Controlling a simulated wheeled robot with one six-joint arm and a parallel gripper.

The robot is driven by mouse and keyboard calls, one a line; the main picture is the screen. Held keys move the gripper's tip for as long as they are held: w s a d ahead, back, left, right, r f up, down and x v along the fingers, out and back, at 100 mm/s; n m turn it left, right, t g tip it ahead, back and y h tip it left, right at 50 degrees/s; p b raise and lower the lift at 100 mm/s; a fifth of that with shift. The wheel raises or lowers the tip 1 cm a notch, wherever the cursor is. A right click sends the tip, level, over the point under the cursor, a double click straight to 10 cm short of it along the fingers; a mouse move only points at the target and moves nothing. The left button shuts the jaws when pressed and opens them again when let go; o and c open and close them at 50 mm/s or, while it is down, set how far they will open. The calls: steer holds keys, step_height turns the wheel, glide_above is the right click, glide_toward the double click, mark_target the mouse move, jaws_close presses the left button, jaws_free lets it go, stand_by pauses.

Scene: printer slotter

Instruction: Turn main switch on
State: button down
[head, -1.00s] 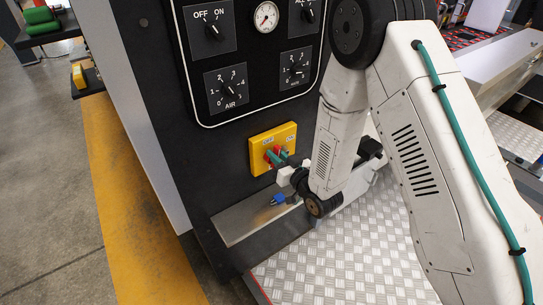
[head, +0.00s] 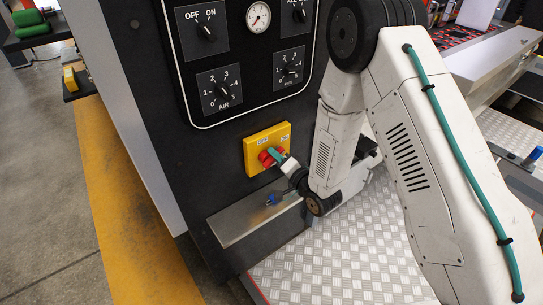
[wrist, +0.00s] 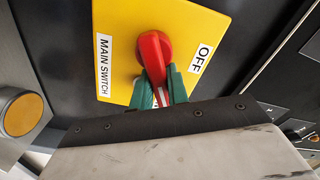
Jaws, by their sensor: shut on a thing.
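The main switch is a red rotary knob on a yellow plate (head: 256,146) low on the dark machine panel. The red knob (head: 265,158) shows in the head view, partly covered by my gripper. In the wrist view the knob (wrist: 151,50) stands between my gripper's (wrist: 159,86) two green fingers, which touch its sides. My gripper (head: 277,154) is shut on the knob. In the wrist view, the plate (wrist: 118,20) carries "MAIN SWITCH" at left and "OFF" at right. The "ON" label shows in the head view.
A control panel (head: 245,75) with several black dials and a gauge (head: 258,17) is above the switch. Checkered metal flooring (head: 340,255) lies at right, under my arm.

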steer(key=m, duration=0.2)
steer(key=f+m, duration=0.1)
steer(key=m, duration=0.2)
steer(key=shift+s+f+m, duration=0.2)
steer(key=shift+f+m, duration=0.1)
steer(key=shift+f, duration=0.1)
stand_by(0.4)
steer(key=c, duration=1.4)
jaws_free()
steer(key=shift+o, duration=0.2)
steer(key=shift+r, duration=0.1)
steer(key=shift+d, duration=0.1)
steer(key=v, duration=0.7)
steer(key=shift+s+d, duration=0.15)
steer(key=shift+s, duration=0.1)
